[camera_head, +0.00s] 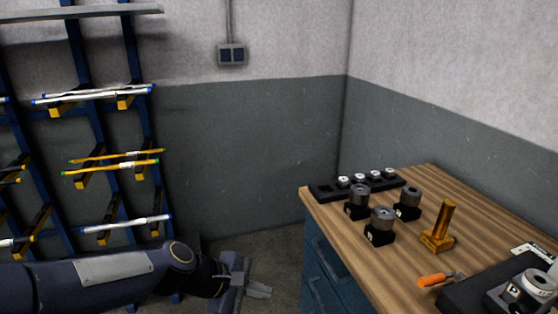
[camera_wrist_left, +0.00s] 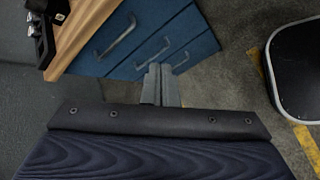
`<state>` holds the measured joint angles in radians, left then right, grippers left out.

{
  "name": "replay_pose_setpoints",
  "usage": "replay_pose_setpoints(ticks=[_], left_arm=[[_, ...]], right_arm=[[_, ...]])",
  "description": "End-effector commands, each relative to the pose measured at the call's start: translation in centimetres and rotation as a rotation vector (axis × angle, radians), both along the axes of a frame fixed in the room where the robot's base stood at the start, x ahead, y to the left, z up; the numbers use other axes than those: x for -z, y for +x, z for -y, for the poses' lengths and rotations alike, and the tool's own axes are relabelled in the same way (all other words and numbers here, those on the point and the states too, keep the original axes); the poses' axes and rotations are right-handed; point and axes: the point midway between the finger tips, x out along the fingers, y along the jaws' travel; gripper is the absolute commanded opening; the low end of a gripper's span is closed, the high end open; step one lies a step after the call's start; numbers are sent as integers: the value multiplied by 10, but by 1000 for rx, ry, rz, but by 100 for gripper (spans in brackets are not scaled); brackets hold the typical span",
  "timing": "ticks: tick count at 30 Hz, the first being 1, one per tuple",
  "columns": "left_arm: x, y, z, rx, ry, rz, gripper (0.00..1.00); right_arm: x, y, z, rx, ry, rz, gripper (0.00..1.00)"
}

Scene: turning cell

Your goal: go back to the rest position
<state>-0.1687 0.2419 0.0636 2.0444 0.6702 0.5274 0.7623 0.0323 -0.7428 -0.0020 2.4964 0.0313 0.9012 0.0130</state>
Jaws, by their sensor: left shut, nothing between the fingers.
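My left gripper (camera_head: 258,291) shows at the bottom of the head view, at the end of my dark blue left arm. It is shut and empty, low in front of the wooden workbench. In the left wrist view its fingers (camera_wrist_left: 160,84) lie together, with nothing between them, against the blue drawer fronts behind. My right gripper is not in either view.
The wooden workbench (camera_head: 478,216) with blue drawers (camera_head: 322,262) stands at the right. It carries dark holders with metal parts (camera_head: 380,225), a brass-coloured stand (camera_head: 441,228) and an orange-handled tool (camera_head: 436,280). A blue bar rack (camera_head: 95,120) stands at left. Floor between them looks free.

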Motion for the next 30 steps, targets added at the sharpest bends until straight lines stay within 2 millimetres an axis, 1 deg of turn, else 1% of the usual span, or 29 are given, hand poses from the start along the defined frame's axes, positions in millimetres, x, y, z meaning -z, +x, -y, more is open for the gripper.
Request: replay_pose_setpoints(ticks=[1,2,3,5,6,8,9,12,15,18,20,27,30], left_arm=[[-18,-17,-23,54,53,91,0],[-24,-27,-35,91,89,140,0],[-32,-41,-49,140,139,202,0],[-39,-64,-71,214,219,290,0],[-43,-79,-84,262,275,343,0],[-46,-102,-103,335,363,417,0],[-45,-117,-114,380,421,458,0],[-41,-151,-137,483,556,537,0],[-35,-175,-153,565,665,586,0],[-29,-190,-163,620,733,608,0],[-27,-195,-166,638,755,614,0],[-25,-198,-168,652,771,618,0],[-25,-198,-167,652,770,619,0]], right_arm=[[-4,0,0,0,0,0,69],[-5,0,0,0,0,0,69],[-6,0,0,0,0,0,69],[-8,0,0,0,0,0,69],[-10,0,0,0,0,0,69],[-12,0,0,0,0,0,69],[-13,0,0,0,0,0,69],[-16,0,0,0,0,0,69],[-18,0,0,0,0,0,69],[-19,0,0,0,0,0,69],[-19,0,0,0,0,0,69],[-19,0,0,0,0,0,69],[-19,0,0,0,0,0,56]])
